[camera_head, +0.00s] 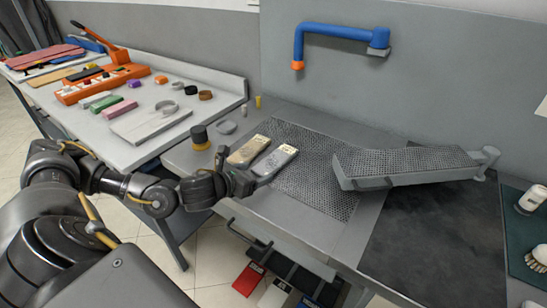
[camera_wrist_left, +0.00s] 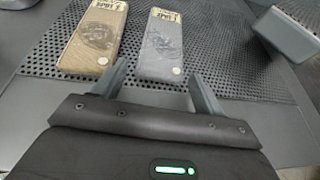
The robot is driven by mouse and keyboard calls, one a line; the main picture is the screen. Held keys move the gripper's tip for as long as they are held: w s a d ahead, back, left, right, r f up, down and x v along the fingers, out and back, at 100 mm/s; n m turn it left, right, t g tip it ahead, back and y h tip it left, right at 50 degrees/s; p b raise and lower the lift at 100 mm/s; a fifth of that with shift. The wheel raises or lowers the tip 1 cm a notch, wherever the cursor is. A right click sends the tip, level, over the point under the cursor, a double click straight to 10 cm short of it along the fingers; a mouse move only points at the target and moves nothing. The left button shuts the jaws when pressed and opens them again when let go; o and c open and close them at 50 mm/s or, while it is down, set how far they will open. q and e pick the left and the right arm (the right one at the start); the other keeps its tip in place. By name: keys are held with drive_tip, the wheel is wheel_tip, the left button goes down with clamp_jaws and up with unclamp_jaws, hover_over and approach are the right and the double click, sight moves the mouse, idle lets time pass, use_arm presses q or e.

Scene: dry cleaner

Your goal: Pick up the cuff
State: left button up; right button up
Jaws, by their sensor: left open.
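Two flat, cuff-like fabric pieces with printed labels lie side by side on the perforated panel; I cannot tell which one the task means. The tan piece (camera_head: 248,151) has a dark stain, and the grey piece (camera_head: 275,161) has a fainter mark. In the left wrist view the tan piece (camera_wrist_left: 95,38) is at left and the grey piece (camera_wrist_left: 162,47) is ahead, between the finger lines. My left gripper (camera_head: 254,179) is open and empty, just on the near side of the grey piece. Its fingertips (camera_wrist_left: 157,76) are at the grey piece's near end. My right gripper is out of view.
A grey sleeve board (camera_head: 410,165) stands right of the pieces. A dark round pot (camera_head: 200,137) and a small disc (camera_head: 226,127) are at left. The perforated panel (camera_head: 318,185) is bare toward the sleeve board. A blue and orange arm (camera_head: 335,32) hangs on the wall.

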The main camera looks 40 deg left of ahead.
sight(272, 162)
use_arm(q)
drive_tip(key=x, duration=0.2)
drive_tip(key=shift+w+d, duration=0.1)
drive_tip(key=shift+w, duration=0.3)
drive_tip(key=shift+f+p, duration=0.15)
drive_tip(key=shift+p, duration=0.15)
drive_tip(key=shift+s, duration=0.15)
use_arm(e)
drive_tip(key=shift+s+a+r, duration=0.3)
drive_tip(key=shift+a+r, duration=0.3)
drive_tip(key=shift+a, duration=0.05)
use_arm(q)
drive_tip(key=c, duration=0.7)
drive_tip(key=shift+c, duration=0.2)
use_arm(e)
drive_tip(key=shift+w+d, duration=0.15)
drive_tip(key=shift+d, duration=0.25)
